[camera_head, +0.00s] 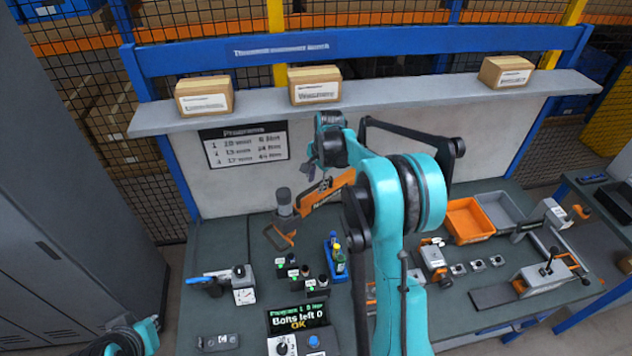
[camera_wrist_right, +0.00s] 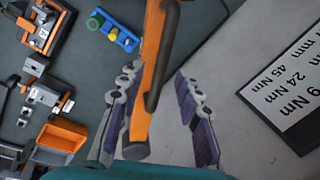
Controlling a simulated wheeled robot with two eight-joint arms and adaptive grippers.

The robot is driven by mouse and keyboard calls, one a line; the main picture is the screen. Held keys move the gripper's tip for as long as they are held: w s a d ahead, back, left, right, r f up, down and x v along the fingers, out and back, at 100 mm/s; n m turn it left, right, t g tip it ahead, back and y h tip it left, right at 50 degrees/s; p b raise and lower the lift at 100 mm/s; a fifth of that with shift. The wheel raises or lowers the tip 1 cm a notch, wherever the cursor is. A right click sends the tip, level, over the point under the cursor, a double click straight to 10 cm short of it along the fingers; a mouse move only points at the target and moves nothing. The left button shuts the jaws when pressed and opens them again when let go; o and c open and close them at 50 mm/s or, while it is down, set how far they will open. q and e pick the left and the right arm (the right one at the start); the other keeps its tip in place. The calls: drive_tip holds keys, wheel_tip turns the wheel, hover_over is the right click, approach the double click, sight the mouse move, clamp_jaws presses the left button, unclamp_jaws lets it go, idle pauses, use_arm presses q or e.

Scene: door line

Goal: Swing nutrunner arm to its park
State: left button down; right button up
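The nutrunner arm (camera_head: 322,195) is an orange bar with dark lettering, above the back part of the bench. Its left end meets a dark upright cylinder (camera_head: 285,202) with an orange-edged loop below. My right gripper (camera_head: 322,172) is at the bar's right end, partly hidden by my own arm. In the right wrist view the orange bar (camera_wrist_right: 153,75) with its dark handle runs between the spread fingers of my right gripper (camera_wrist_right: 157,115). The bar lies closer to the left finger; a gap shows on the right. No park is clearly identifiable.
A controller display (camera_head: 298,316) reads "Bolts left 0 OK". A blue holder with bottles (camera_head: 336,262), sockets and an orange bin (camera_head: 468,220) stand on the bench. A shelf with cardboard boxes (camera_head: 315,86) runs above the back panel. A grey cabinet (camera_head: 60,200) stands left.

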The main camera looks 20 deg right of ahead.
drive_tip(key=shift+f, duration=0.35)
clamp_jaws()
drive_tip(key=shift+s, duration=0.15)
